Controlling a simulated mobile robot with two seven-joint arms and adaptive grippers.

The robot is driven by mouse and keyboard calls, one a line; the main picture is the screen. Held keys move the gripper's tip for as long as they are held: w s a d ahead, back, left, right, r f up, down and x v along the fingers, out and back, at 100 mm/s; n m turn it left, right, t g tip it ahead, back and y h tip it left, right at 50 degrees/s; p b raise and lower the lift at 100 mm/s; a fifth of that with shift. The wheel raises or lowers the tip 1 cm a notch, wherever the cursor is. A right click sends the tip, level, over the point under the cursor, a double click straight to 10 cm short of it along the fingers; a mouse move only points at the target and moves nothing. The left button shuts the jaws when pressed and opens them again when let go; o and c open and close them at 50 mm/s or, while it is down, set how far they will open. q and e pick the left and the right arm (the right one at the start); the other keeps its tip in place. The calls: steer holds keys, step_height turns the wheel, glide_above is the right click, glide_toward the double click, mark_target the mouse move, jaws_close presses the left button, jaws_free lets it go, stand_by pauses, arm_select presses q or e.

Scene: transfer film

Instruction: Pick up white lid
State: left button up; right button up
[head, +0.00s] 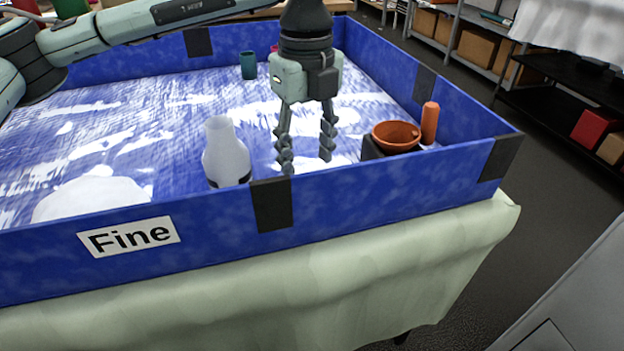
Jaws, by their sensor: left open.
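A broad, low white shape with a small raised top, which looks like the white lid (92,200), lies at the near left inside the blue-walled bin. The bin's near wall hides its lower edge. My left gripper (306,163) points down over the near middle of the bin, well to the right of the white lid. Its two fingers are apart with nothing between them. My right gripper does not show.
A white bottle (226,155) stands between the lid and my left gripper. An orange-brown bowl (396,134) and an orange cylinder (430,120) are in the right corner. A green cup (248,66) stands at the back. The blue near wall (360,185) borders the bin.

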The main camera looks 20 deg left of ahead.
arm_select(q)
steer(key=f, duration=0.6)
steer(key=shift+s+d+p, duration=0.1)
steer(key=shift+s+p, duration=0.1)
steer(key=shift+p, duration=0.2)
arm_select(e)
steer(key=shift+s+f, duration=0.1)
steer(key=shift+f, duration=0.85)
arm_select(q)
steer(key=shift+c, duration=0.6)
steer(key=c, duration=0.9)
